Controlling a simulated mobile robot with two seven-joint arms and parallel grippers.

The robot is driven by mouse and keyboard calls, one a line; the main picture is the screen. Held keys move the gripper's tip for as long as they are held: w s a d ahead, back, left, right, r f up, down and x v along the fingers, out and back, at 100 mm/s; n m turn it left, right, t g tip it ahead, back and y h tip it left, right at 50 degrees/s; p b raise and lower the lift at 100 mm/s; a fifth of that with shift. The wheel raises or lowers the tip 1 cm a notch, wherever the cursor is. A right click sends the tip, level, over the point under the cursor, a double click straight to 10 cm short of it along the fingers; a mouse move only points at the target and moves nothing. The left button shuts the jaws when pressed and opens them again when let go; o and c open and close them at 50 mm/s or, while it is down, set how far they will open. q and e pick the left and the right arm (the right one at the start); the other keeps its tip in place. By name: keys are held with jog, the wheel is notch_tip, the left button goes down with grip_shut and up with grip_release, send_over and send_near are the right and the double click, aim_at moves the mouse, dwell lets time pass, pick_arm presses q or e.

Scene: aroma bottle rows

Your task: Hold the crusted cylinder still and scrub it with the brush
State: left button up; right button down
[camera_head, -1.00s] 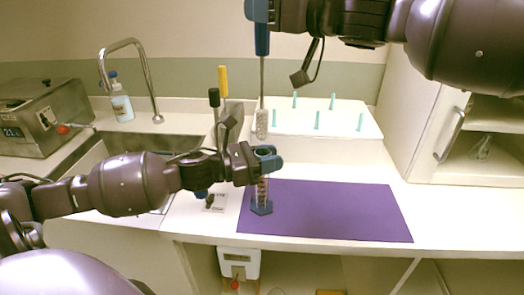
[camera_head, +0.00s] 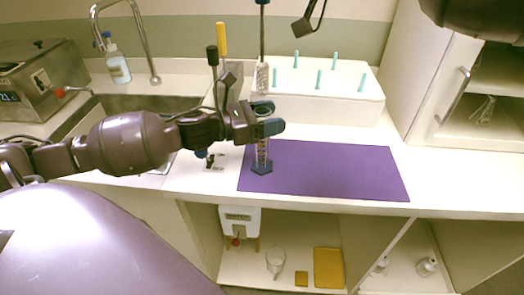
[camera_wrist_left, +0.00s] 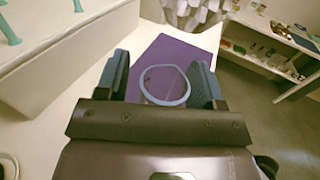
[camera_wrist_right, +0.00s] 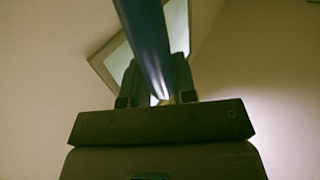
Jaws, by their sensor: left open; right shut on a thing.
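The crusted cylinder (camera_head: 262,152) is clear with reddish-brown crust inside and a blue base, upright on the purple mat (camera_head: 330,172). My left gripper (camera_head: 268,117) is open around its upper part, with a blue finger on either side. In the left wrist view the cylinder's round rim (camera_wrist_left: 165,86) lies between the two fingers (camera_wrist_left: 160,80). The brush (camera_head: 262,76) hangs upright with its pale bristles just above the cylinder's mouth. My right gripper (camera_wrist_right: 155,78) is shut on the brush's blue handle (camera_wrist_right: 146,35); it is out of the head view.
A white rack (camera_head: 325,95) with several teal pegs stands behind the mat. Yellow- and black-handled tools (camera_head: 221,40) stand left of the brush. The sink (camera_head: 150,103), faucet (camera_head: 143,45) and soap bottle (camera_head: 117,65) are at left. The mat's right part is clear.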

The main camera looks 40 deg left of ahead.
pick_arm(q)
jog(key=v, duration=1.2)
dwell(0.4)
jog(key=shift+d, duration=0.1)
